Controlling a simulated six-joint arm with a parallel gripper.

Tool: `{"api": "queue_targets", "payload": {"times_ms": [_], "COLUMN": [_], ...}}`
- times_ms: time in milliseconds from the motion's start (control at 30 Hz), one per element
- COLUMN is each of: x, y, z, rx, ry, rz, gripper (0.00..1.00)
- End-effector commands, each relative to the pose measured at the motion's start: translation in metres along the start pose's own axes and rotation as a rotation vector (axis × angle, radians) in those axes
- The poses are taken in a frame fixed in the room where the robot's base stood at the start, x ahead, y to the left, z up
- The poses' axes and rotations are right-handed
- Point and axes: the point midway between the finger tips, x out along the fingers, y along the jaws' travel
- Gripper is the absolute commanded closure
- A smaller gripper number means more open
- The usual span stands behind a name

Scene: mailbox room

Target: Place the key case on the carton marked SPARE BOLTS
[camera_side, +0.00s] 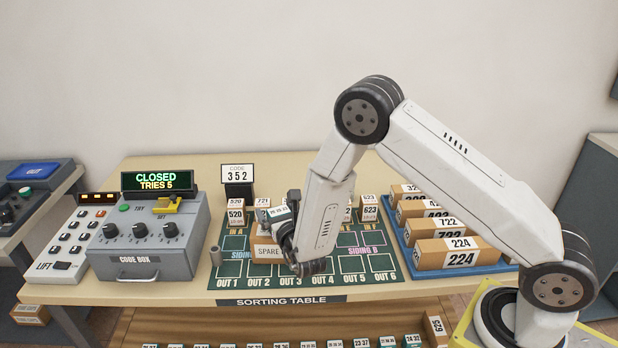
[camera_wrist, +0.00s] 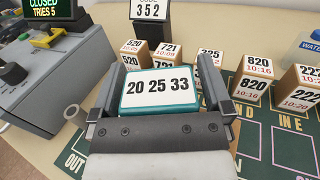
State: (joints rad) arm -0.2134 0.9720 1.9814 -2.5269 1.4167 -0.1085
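The key case is a teal box with a white label reading 20 25 33 (camera_wrist: 158,87). It sits between the two fingers of my gripper (camera_wrist: 160,95) in the wrist view, and the fingers appear shut on it. In the side view my gripper (camera_side: 287,228) is low over the table, and part of the case (camera_side: 277,213) shows beside it. The carton marked SPARE (camera_side: 266,252) is just below the case; the rest of its lettering is hidden by my gripper. I cannot tell whether the case touches the carton. The carton is mostly hidden in the wrist view.
Small numbered boxes (camera_side: 236,214) stand behind the carton, with a 352 code sign (camera_side: 238,180) at the back. The code box (camera_side: 150,245) is to the left. A blue tray (camera_side: 408,246) of larger boxes is to the right. Several marked OUT spaces (camera_side: 352,264) at the front are clear.

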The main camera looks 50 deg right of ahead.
Motion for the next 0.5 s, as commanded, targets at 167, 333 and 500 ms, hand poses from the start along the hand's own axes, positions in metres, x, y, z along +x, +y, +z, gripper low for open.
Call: {"api": "queue_targets", "payload": {"times_ms": [167, 333, 500], "x": [0.000, -0.001, -0.017], "y": [0.000, 0.000, 0.001], "z": [0.001, 0.003, 0.003], "rx": [0.000, 0.000, 0.000], "ry": [0.000, 0.000, 0.002], "rz": [0.000, 0.001, 0.003], "gripper": [0.00, 0.00, 0.00]}}
